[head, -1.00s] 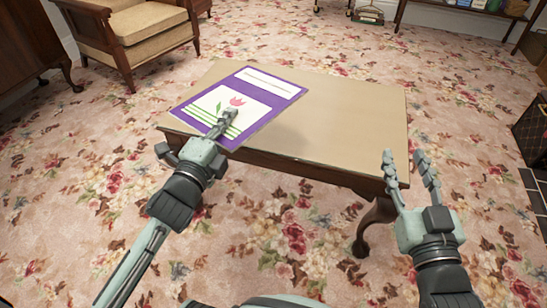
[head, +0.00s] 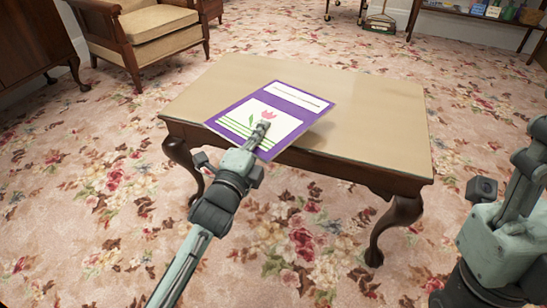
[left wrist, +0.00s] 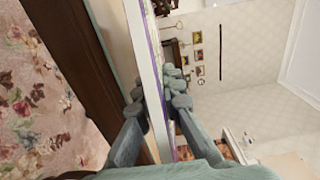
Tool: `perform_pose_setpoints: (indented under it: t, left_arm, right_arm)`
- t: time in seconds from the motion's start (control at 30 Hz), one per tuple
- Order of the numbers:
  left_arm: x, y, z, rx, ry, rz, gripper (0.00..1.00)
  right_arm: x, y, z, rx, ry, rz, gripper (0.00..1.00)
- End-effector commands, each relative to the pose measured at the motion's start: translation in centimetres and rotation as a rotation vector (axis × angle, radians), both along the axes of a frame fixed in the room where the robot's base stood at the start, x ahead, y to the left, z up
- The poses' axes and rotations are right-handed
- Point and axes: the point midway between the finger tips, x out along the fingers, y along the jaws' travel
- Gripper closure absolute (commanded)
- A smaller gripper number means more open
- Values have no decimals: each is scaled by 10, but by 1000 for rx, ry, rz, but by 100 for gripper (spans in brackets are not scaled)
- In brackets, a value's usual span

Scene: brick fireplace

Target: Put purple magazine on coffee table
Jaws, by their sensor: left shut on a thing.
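The purple magazine (head: 264,113), with a white panel, a pink tulip and green stripes, is over the left-middle part of the coffee table (head: 370,115). Its near corner reaches past the table's front edge. My left gripper (head: 262,130) is shut on the magazine's near edge. In the left wrist view the magazine (left wrist: 150,75) shows edge-on between the fingers (left wrist: 157,100), roughly parallel to the tabletop and seemingly a little above it. Whether any part touches the top is unclear. My right gripper (head: 532,155) is at the right edge, partly cut off, its opening unclear.
The rest of the tabletop is bare. An armchair (head: 155,40) stands at the back left beside a dark wooden cabinet (head: 35,40). A shelf with small items (head: 480,18) is at the back right. Floral carpet around the table is open.

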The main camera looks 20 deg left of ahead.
Motion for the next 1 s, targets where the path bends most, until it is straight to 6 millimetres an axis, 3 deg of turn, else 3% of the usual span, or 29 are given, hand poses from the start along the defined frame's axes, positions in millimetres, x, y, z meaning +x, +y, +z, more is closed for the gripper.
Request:
perform_pose_setpoints:
  t: [0.2,0.33,0.53,0.97,1.0]
  left_arm:
    - [0,-25,-14,-1,-4,0,100]
    - [-1,-26,-23,2,-3,0,100]
    - [-1,-26,-53,0,-2,0,100]
    - [-1,-26,-58,1,-4,-1,100]
    - [-1,-26,-58,1,-1,0,88]
  right_arm:
    - [2,2,0,-17,-26,2,60]
    - [2,2,-1,-23,-33,3,60]
    - [5,5,0,-50,-68,3,60]
    - [6,6,2,-55,-72,4,60]
    - [6,6,3,-56,-73,4,60]
